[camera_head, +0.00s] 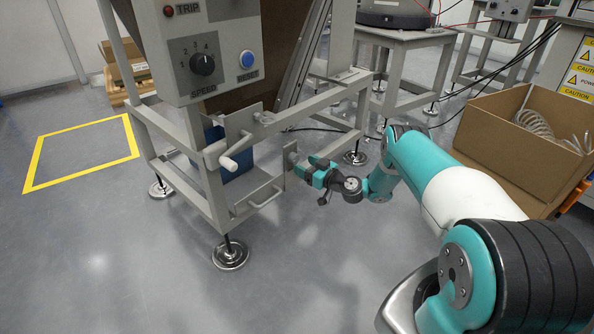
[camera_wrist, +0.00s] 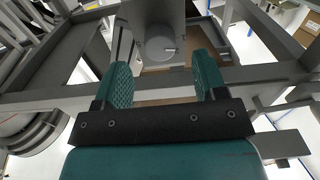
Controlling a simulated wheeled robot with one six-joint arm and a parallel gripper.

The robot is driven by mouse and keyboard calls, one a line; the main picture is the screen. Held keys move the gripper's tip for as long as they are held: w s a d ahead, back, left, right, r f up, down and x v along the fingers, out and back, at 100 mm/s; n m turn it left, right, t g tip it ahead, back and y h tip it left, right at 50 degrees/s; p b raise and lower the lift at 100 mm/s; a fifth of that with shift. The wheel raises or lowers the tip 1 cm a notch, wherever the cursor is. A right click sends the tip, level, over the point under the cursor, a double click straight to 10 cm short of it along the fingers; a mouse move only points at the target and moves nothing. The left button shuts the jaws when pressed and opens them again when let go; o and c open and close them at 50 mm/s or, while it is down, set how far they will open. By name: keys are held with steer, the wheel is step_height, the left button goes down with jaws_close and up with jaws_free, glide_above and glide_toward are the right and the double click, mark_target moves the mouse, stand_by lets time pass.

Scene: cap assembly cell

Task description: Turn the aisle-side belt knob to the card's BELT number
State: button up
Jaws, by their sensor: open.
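A round grey knob (camera_wrist: 160,48) with a small pale mark toward its right side sits on a grey bracket in the wrist view, beyond and between my fingertips. In the head view a small grey knob (camera_head: 292,147) shows on a plate at the right end of the machine's lower frame. My gripper (camera_head: 303,170) is just right of that plate, pointing at it. In the wrist view my gripper (camera_wrist: 163,75) has its two teal fingers spread apart with nothing between them; the knob is apart from them. No card with a BELT number is legible.
The machine's panel (camera_head: 215,40) bears a SPEED dial (camera_head: 202,64) and a blue RESET button (camera_head: 247,59). A cardboard box (camera_head: 530,130) stands right. Front floor is clear.

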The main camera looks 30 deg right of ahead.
mark_target(296, 160)
steer(key=shift+b+x, duration=0.8)
steer(key=shift+x, duration=1.45)
steer(key=shift+c, duration=0.4)
steer(key=c, duration=0.8)
steer(key=shift+c, duration=0.2)
